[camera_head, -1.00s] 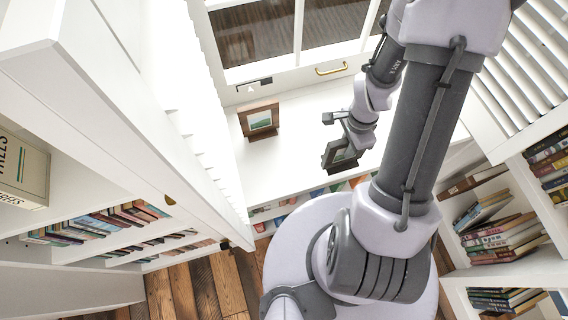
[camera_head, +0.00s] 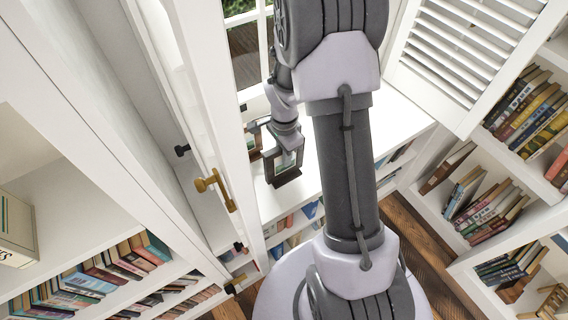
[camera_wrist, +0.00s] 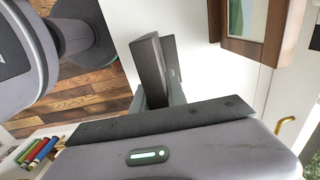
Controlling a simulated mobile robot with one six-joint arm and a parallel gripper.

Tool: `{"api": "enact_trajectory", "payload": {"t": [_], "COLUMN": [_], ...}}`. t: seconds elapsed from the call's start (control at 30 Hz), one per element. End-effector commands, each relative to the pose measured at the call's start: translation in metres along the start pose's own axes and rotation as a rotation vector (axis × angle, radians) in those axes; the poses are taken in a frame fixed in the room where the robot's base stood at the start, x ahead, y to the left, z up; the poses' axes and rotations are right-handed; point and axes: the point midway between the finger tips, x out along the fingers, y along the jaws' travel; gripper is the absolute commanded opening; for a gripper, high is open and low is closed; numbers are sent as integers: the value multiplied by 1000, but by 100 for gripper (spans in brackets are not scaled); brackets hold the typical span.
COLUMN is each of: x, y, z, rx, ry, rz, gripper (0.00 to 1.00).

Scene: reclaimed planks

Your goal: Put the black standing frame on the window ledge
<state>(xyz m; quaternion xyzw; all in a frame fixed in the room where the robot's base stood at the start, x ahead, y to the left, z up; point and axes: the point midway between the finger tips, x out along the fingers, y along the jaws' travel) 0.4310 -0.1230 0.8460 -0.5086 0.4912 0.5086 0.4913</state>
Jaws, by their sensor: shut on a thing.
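The black standing frame (camera_head: 286,165), with a pale picture in it, hangs just below my gripper (camera_head: 284,143) in the head view. My gripper is shut on it; the fingertips are hard to make out there. In the wrist view my gripper (camera_wrist: 162,72) shows dark upright slabs between its grey fingers, and I cannot separate frame from finger pads. The white window ledge (camera_head: 395,122) lies beneath and behind the frame. I cannot tell whether the frame touches it.
A brown wooden frame (camera_head: 253,141) stands close by on the ledge, partly hidden by my arm; it also shows in the wrist view (camera_wrist: 240,46). A white panel with a brass handle (camera_head: 217,188) stands close to the left. Shelves of books (camera_head: 485,205) stand right. The ledge's right part is clear.

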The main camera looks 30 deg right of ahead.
Motion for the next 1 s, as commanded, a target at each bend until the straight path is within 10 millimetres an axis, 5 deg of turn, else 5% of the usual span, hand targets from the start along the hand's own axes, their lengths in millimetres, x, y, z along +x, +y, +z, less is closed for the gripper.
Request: {"api": "enact_trajectory", "payload": {"t": [0.13,0.47,0.5,0.6,0.87,1.0], "x": [32,34,35,34,34,18], "y": [1,1,1,1,1,0], "z": [0,0,0,0,0,0], "rx": [1,1,1,1,1,1], "ry": [-1,0,0,0,0,0], "rz": [2,0,1,0,0,-1], "gripper": [0,0,20,40,40,40]}}
